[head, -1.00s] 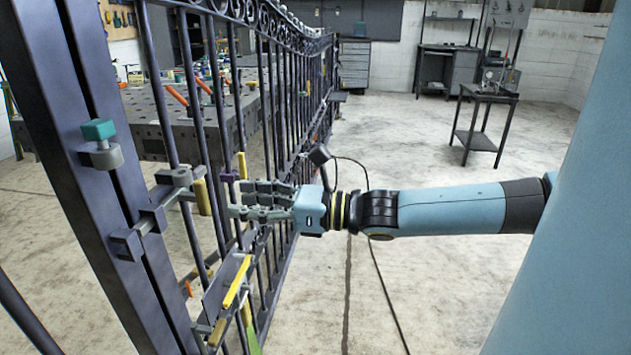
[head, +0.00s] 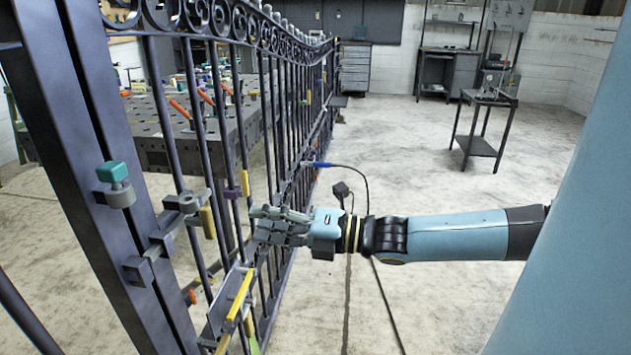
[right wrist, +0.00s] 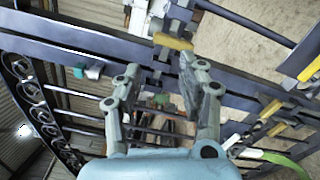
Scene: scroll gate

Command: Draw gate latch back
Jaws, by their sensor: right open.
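The gate latch is a grey bolt (head: 182,204) on the dark scroll gate (head: 262,130), with a yellow grip (head: 207,222) hanging at its right end. The bolt lies by the grey brackets on the gate post (head: 105,130). My right gripper (head: 256,223) is open and empty, to the right of the yellow grip with a clear gap between them. In the right wrist view the yellow grip (right wrist: 172,41) shows beyond the spread fingertips (right wrist: 160,75), not held. My left gripper is not in view.
A teal-topped block (head: 113,172) sits on the post above the latch. A plate with a long yellow bar (head: 240,295) sticks out lower on the gate. A black cable (head: 380,290) hangs behind my arm. Open floor (head: 500,290) lies to the right.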

